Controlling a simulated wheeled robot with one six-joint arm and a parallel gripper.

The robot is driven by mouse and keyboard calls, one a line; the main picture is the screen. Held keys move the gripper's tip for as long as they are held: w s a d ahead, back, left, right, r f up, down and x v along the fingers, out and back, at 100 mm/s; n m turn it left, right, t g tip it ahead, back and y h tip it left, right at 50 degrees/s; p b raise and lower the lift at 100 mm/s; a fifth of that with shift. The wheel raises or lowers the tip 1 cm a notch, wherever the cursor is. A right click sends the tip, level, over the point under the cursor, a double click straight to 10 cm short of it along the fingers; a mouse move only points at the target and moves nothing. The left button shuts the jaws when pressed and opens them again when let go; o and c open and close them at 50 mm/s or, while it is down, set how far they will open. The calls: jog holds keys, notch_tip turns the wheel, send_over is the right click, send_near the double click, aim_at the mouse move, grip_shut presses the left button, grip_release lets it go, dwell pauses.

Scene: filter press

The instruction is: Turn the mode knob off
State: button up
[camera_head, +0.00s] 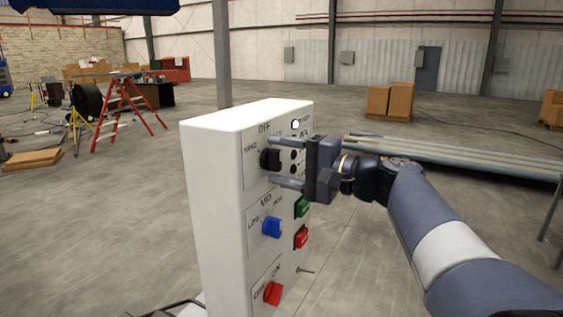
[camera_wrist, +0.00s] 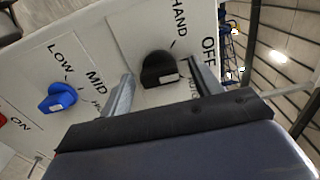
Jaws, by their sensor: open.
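The black mode knob (camera_head: 270,159) is on the upper left of the white control box's front panel. OFF is printed above it and HAND to its left. In the wrist view the knob (camera_wrist: 158,70) shows a small white mark on its lower right side. The AUTO label is partly hidden by a finger, and I cannot tell for certain which label the knob points to. My gripper (camera_head: 274,161) is open, one finger above the knob and one below. In the wrist view its fingers (camera_wrist: 163,84) lie on either side of the knob; contact is not clear.
Below is a blue LOW/MID knob (camera_head: 271,227), then a red ON knob (camera_head: 273,293). Green (camera_head: 302,206) and red (camera_head: 301,238) buttons sit to the right. Pipes (camera_head: 460,155) lie behind my arm.

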jog(key=b+v, duration=0.2)
jog(key=v, duration=0.8)
jog(key=shift+s+d, duration=0.2)
jog(key=shift+d, duration=0.05)
jog(key=p+x, duration=0.2)
jog(key=x, duration=0.9)
jog(key=shift+s+d, duration=0.1)
jog(key=shift+d, duration=0.05)
